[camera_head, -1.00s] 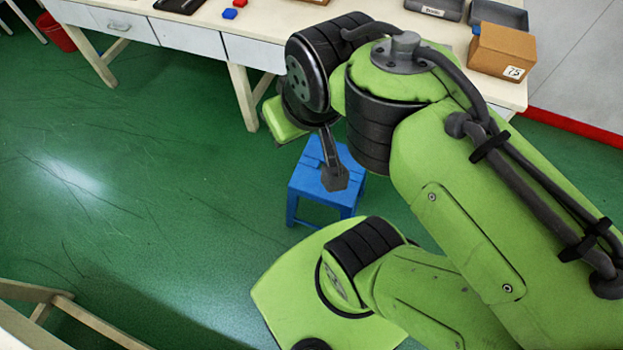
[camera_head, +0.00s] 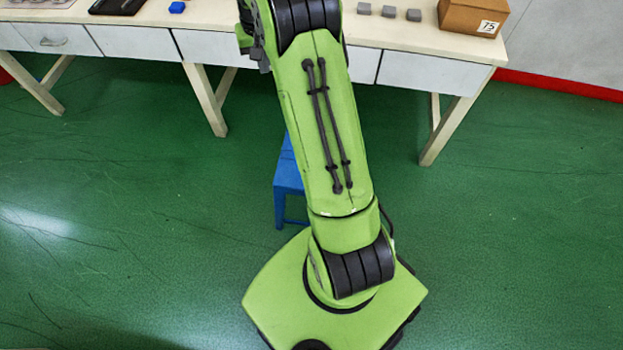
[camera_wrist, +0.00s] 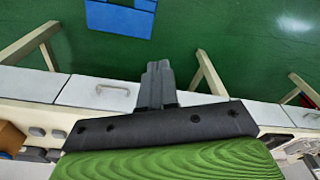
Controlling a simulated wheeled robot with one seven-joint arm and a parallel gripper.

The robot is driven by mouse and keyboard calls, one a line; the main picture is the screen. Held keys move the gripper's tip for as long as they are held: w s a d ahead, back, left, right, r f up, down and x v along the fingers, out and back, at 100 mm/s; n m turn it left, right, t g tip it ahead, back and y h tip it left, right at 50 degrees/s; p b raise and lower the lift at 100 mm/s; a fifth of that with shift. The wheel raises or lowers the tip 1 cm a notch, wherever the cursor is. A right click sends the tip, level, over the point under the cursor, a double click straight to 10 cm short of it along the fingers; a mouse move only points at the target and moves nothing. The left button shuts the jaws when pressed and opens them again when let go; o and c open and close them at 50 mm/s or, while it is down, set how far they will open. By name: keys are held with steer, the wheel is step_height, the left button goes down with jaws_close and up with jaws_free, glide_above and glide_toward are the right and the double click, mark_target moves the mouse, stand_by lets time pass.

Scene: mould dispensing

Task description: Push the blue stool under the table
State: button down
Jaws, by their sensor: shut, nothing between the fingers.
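The blue stool (camera_head: 288,185) stands upright on the green floor in front of the table, mostly hidden behind my arm in the head view. It also shows at the top edge of the wrist view (camera_wrist: 118,14), cut off by the frame. The long cream table (camera_head: 420,38) with white drawers stands beyond it, and the stool is clear of the table's front. My gripper (camera_wrist: 158,70) is shut and empty in the wrist view, seen over the table's drawer front and apart from the stool. My arm hides the gripper in the head view.
Table legs (camera_head: 205,100) stand left of the stool and at the right end (camera_head: 440,130). The floor on both sides is open.

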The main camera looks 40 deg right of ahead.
steer(key=d+f+m+g+y+b, duration=0.15)
steer(key=d+f, duration=0.35)
steer(key=f, duration=0.8)
steer(key=d+f+m+h+b, duration=0.1)
steer(key=d+f+b, duration=0.3)
steer(key=f, duration=0.9)
steer(key=s+d+f, duration=0.1)
steer(key=s+f, duration=0.1)
steer(key=f, duration=0.3)
steer(key=s+d+f+m+y+b, duration=0.1)
steer(key=d+f, duration=0.1)
steer(key=f, duration=0.4)
steer(key=s+d+f+m+g, duration=0.1)
steer(key=s+f, duration=0.1)
steer(key=f, duration=0.3)
steer(key=shift+s+d+f+y+b, duration=0.15)
steer(key=shift+s+d+y+b, duration=0.1)
steer(key=shift+s+b, duration=0.1)
steer(key=shift+s+a, duration=0.4)
steer(key=shift+a, duration=0.2)
steer(key=s+a, duration=0.4)
steer(key=a, duration=0.1)
steer(key=s+a, duration=0.2)
steer(key=a, duration=0.1)
steer(key=shift+s+a+f, duration=0.25)
steer(key=shift+s+f, duration=0.1)
steer(key=shift+f, duration=0.05)
steer(key=shift+s+f, duration=0.1)
steer(key=shift+f, duration=0.25)
